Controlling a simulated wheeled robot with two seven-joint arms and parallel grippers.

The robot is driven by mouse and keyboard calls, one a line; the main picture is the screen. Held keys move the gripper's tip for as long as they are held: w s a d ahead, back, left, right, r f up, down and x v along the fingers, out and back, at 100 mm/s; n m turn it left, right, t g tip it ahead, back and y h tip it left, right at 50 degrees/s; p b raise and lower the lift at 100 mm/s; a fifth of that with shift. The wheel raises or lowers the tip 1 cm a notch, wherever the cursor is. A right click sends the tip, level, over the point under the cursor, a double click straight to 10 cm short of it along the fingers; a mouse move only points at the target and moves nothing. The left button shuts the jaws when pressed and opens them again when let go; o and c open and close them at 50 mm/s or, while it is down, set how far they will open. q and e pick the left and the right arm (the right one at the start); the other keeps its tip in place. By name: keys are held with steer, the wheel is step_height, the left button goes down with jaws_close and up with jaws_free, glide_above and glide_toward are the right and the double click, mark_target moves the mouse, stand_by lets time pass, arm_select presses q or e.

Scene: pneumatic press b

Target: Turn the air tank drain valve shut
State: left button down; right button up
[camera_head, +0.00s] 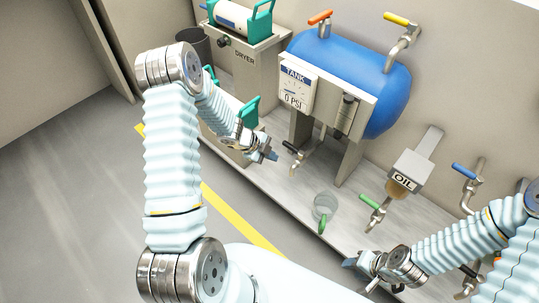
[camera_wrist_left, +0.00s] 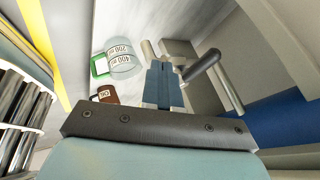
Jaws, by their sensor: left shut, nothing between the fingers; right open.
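The blue air tank (camera_head: 385,95) stands on a grey stand at the back, with a gauge panel reading 0 PSI. Below it is the drain valve (camera_head: 290,147), a metal pipe with a black lever. In the left wrist view the black lever (camera_wrist_left: 203,64) slants up to the right, just right of my fingertips. My left gripper (camera_head: 271,155) is shut and empty beside the valve, left of it; its blue fingers (camera_wrist_left: 163,66) also show in the wrist view. I cannot tell whether they touch the lever. My right gripper (camera_head: 352,262) is open and empty at the front edge.
A clear measuring cup (camera_head: 325,206) with a green handle stands on the bench. An oil unit (camera_head: 414,168) with a green-handled valve (camera_head: 372,205) is to the right, and a blue-handled valve (camera_head: 465,172) further right. The dryer (camera_head: 243,68) is at the back left.

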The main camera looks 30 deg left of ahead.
arm_select(q)
steer(key=w+p+v, duration=0.1)
steer(key=p+v, duration=0.1)
steer(key=v, duration=0.7)
steer(key=s+d+f+n, duration=0.2)
steer(key=d+f+n, duration=0.1)
steer(key=d+n, duration=0.25)
steer(key=s+d+f+n, duration=0.1)
steer(key=d+f+n, duration=0.1)
steer(key=d+n, duration=0.35)
steer(key=s+d+f+n+g, duration=0.2)
steer(key=s+d+n, duration=0.2)
steer(key=s, duration=0.4)
steer(key=s+d+f+n+g+y, duration=0.1)
steer(key=s+d+f+n+g, duration=0.1)
steer(key=s+d+n, duration=0.3)
steer(key=s+d+f, duration=0.1)
steer(key=s, duration=0.1)
steer(key=shift+s+f, duration=0.15)
steer(key=shift+s, duration=0.2)
steer(key=c, duration=1.8)
jaws_free()
